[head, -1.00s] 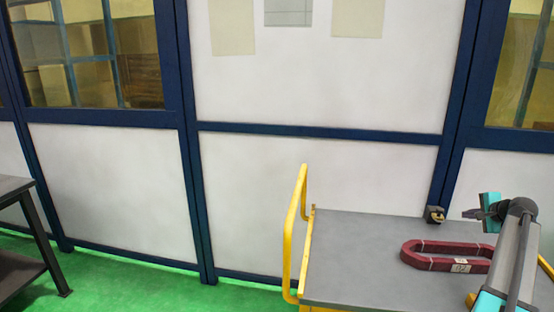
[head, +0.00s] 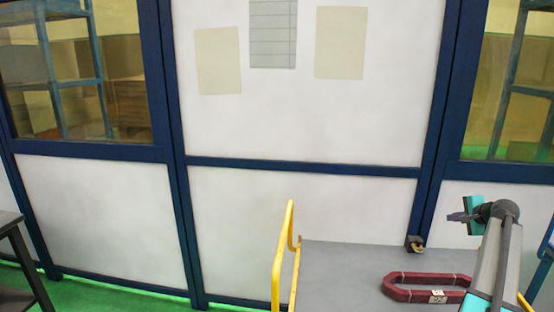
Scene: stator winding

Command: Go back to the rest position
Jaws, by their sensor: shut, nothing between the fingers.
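My gripper (head: 458,217) is at the end of my arm at the right of the head view, above the cart's grey top. Its dark fingers point left and are shut with nothing between them. My arm hides the coil's right end.
The cart (head: 335,270) has a yellow handle (head: 284,255) on its left side. A small dark object with a brass-coloured part (head: 415,244) sits at its back edge. A white panel wall with blue frames stands behind. A dark table (head: 14,235) is at far left, with green floor between.

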